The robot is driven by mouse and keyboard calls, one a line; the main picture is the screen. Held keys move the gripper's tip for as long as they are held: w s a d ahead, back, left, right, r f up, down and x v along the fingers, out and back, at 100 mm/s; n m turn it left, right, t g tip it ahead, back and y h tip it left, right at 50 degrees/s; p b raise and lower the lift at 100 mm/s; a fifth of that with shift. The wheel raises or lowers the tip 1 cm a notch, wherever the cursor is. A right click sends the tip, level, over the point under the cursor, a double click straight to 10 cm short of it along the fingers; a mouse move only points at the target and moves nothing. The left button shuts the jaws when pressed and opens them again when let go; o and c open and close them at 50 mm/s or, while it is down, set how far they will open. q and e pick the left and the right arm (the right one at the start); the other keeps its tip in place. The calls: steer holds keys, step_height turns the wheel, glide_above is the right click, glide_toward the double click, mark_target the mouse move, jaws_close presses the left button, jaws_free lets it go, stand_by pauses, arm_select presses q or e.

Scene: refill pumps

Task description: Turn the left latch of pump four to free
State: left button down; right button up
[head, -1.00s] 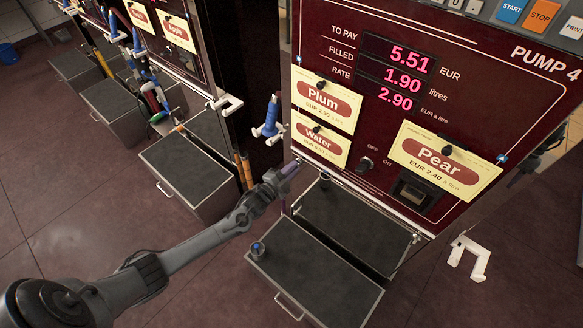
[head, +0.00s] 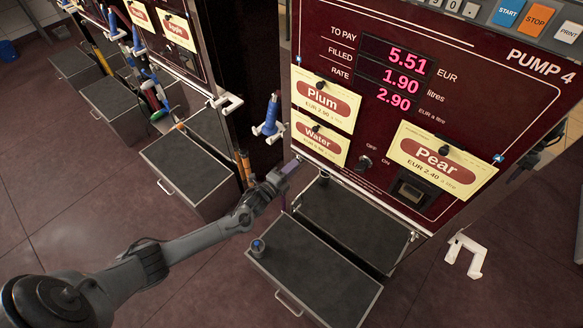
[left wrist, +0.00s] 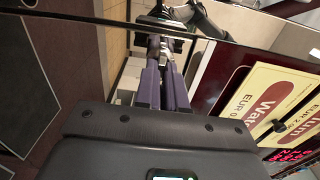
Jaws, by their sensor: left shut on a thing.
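Pump four's dark red front panel (head: 455,105) fills the upper right of the head view. My left gripper (head: 293,164) is at the panel's lower left corner, with its purple fingers shut on a small part there. The fingers cover most of that part, so I cannot see how the left latch is turned. In the left wrist view the purple fingers (left wrist: 162,82) are close together, with a small metallic piece (left wrist: 160,46) near their tips. My right gripper is not clearly seen.
A blue nozzle (head: 270,118) hangs left of the panel. A white bracket (head: 466,256) sticks out at the lower right. A neighbouring pump (head: 165,25) stands left.

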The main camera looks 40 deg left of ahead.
arm_select(q)
steer(key=c, duration=1.2)
jaws_free()
steer(key=shift+s, duration=0.1)
steer(key=s+p, duration=0.3)
steer(key=s, duration=0.7)
steer(key=shift+s, duration=0.3)
